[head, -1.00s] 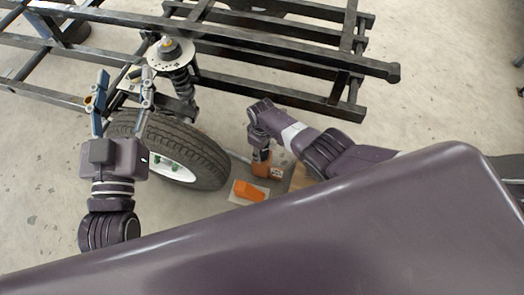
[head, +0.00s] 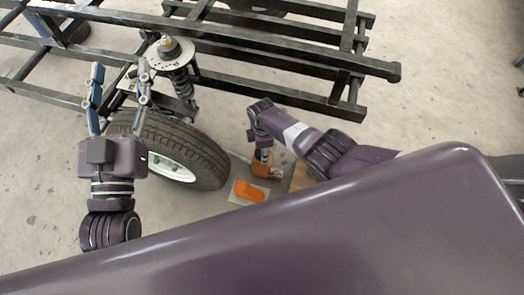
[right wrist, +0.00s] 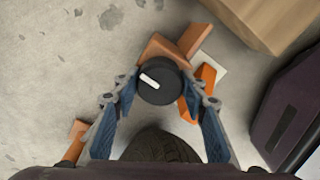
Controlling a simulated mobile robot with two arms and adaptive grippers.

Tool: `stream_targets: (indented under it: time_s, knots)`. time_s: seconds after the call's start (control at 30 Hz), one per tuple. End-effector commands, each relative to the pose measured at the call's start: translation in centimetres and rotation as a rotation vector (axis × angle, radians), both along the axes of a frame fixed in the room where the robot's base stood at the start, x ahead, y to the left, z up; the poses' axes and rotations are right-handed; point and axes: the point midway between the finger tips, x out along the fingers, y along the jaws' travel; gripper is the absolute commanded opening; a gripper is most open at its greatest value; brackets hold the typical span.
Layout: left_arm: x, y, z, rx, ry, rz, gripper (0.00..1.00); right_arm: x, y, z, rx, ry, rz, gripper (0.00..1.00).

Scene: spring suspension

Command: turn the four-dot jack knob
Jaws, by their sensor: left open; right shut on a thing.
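A round black knob (right wrist: 160,80) with a white bar mark shows in the right wrist view, above orange parts of the jack (right wrist: 193,40). No dots can be made out on it. My right gripper (right wrist: 164,90) has its two blue fingers shut on the knob, one on each side. In the head view the jack's orange body (head: 268,166) shows just below my right gripper (head: 262,145), and the knob is hidden there. My left gripper (head: 118,85) is open and empty, its fingers pointing up beside the tyre, near the suspension.
A tyre with a white rim (head: 180,150) lies between my arms, by a coil spring strut (head: 180,78). The black frame (head: 290,60) spans the top. An orange wedge (head: 248,190) lies near the jack. A cardboard box (right wrist: 255,20) stands close by.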

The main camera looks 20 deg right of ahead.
Motion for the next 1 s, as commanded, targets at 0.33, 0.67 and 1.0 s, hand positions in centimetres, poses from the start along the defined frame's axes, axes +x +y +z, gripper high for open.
stream_targets:
  time_s: [0.33,0.67,1.0]
  knots:
    - [-0.01,-0.05,0.26,-0.002,-0.011,-0.001,0.52,-0.03,0.05,0.01,0.0,0.001,0.069,0.15]
    - [-0.02,-0.06,0.3,-0.003,-0.012,-0.001,0.52,-0.03,0.06,0.01,0.0,0.0,0.073,0.15]
    - [-0.04,-0.03,0.34,-0.003,-0.013,-0.001,0.52,-0.01,0.04,0.01,0.0,0.0,0.07,0.57]
